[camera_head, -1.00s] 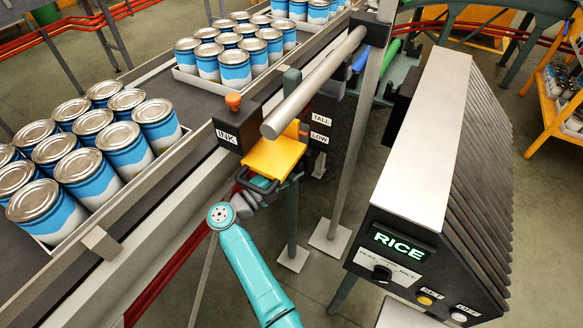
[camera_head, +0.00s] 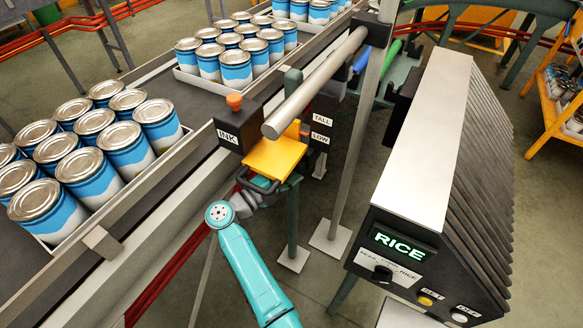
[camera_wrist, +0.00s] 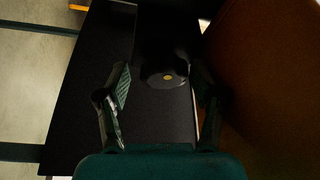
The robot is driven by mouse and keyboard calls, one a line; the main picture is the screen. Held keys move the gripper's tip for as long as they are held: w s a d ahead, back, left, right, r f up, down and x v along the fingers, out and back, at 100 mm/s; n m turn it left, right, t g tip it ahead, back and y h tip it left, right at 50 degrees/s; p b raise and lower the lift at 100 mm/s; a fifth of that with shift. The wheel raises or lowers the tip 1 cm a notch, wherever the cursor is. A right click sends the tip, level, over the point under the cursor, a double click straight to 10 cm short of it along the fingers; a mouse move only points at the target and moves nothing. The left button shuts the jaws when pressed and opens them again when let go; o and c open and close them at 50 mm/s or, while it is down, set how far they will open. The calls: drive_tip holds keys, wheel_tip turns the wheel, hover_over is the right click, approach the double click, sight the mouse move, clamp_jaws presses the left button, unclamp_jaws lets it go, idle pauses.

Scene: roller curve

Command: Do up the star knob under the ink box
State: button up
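The ink box (camera_head: 241,126) is a black box with a white INK label and an orange knob on top, beside the conveyor. My gripper (camera_head: 262,184) is below it, by the yellow plate (camera_head: 272,160). In the wrist view, a dark round knob with a yellow centre (camera_wrist: 166,77), seemingly the star knob, lies between and ahead of the fingertips. The fingers of my gripper (camera_wrist: 164,90) are spread apart, with a gap on the knob's left; contact on the right is too dark to tell. The head view does not show the knob under the box.
A grey roller tube (camera_head: 315,83) passes close above the yellow plate. The conveyor rail (camera_head: 130,232) runs on the left, with trays of blue cans behind it. TALL and LOW plates (camera_head: 321,128) and a post stand right. A RICE panel (camera_head: 402,242) is farther right.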

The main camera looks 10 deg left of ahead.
drive_tip(key=shift+w+r, duration=0.1)
drive_tip(key=shift+r, duration=0.25)
drive_tip(key=shift+a, duration=0.1)
